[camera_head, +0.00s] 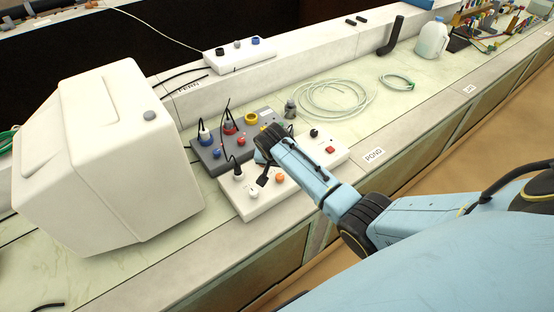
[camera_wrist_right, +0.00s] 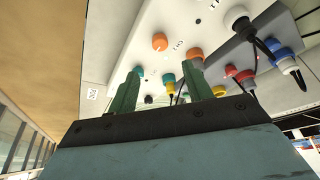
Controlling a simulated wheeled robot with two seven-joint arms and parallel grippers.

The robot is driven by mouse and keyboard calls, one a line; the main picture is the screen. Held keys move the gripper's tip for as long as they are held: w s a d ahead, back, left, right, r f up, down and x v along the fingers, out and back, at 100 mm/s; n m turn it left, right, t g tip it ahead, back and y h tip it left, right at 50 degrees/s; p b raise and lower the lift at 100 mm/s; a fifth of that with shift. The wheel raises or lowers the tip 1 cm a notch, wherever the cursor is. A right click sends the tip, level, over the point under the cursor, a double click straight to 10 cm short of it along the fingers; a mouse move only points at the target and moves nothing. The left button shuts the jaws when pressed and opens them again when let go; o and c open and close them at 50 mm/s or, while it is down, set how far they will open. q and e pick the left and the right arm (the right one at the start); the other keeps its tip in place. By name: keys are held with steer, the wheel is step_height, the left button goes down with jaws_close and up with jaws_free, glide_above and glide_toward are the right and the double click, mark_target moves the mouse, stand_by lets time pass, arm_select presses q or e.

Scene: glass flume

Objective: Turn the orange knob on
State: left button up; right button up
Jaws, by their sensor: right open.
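The orange knob (camera_head: 279,177) sits on the near part of a long white panel box (camera_head: 262,207) in the head view. A round orange knob (camera_wrist_right: 160,41) also shows in the right wrist view, ahead of the fingers and apart from them. My right gripper (camera_head: 262,158) reaches over the panel from the right, and its arm hides part of the box. In the wrist view the green fingers of the right gripper (camera_wrist_right: 167,72) stand apart, with nothing seen held. A second orange spot shows by one fingertip; I cannot tell what it is. My left gripper is out of view.
A grey box (camera_head: 207,158) with coloured plugs and cables stands behind the panel. A large white casing (camera_head: 110,155) stands on the left. A POND label (camera_head: 374,155) marks the front ledge.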

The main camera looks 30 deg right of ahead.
steer(key=shift+v, duration=1.05)
